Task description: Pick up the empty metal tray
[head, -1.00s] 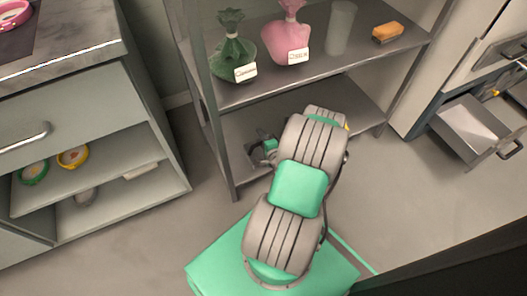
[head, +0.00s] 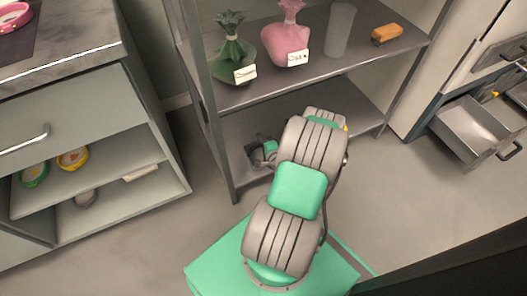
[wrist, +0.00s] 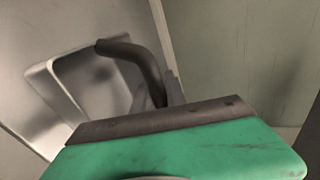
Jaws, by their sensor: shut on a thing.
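The metal tray (wrist: 62,100) shows in the wrist view as a grey, shallow, empty pan with a raised rim, at the left. In the head view my gripper (head: 262,152) is at the lower shelf, left of my arm. Only a small grey part of the tray shows beside it there; my arm and the rack hide the rest.
Rack posts stand close to my arm. An open drawer (head: 470,125) juts out at right; a cabinet is at left.

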